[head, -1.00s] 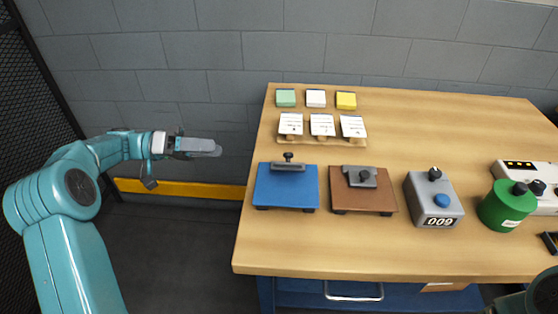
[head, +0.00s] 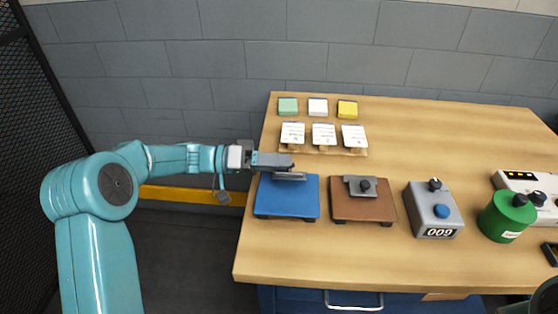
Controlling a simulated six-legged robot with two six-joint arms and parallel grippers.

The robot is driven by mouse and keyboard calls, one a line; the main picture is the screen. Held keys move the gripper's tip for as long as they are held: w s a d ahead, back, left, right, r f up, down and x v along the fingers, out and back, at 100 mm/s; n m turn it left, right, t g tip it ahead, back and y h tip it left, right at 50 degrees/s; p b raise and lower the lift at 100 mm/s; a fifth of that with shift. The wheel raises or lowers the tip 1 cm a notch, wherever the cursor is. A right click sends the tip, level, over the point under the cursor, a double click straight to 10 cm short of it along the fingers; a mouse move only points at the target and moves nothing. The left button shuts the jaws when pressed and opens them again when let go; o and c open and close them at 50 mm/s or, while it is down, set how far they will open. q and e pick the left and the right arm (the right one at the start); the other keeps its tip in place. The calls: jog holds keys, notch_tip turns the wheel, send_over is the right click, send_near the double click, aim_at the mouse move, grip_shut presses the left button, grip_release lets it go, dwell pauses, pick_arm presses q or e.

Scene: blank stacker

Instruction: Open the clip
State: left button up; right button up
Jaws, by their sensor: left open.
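A blue board (head: 287,202) lies at the left edge of the wooden table. A grey clip bar (head: 291,176) runs across its far side; the black knob that stood on it earlier is hidden behind my gripper. My left gripper (head: 285,161) is open, with its fingers at the clip bar's far side. I cannot tell whether they touch the bar or knob. A brown board (head: 363,209) lies to the right, with a grey clip (head: 359,186) and black knob on it. My right gripper is not in view.
Green, white and yellow pads (head: 318,106) stand at the back, with several white cards (head: 323,134) in front of them. The table front is clear.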

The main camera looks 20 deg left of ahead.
pick_arm(q)
grip_shut()
jog(key=shift+w, duration=0.1)
jog(key=shift+w+n, duration=0.3)
jog(key=shift+n, duration=0.8)
jog(key=n, duration=0.1)
jog(key=w+n, duration=0.1)
jog(key=n, duration=0.1)
jog(key=shift+a+f+p, duration=0.15)
jog(key=shift+a+p, duration=0.05)
jog(key=shift+p, duration=0.2)
jog(key=shift+w+a+f+n+p, duration=0.1)
jog(key=shift+w+f+n+p, duration=0.2)
jog(key=shift+n, duration=0.75)
jog(key=shift+w+a+f+n+p, duration=0.15)
jog(key=shift+w+n+p, duration=0.1)
jog(key=shift+n, duration=0.8)
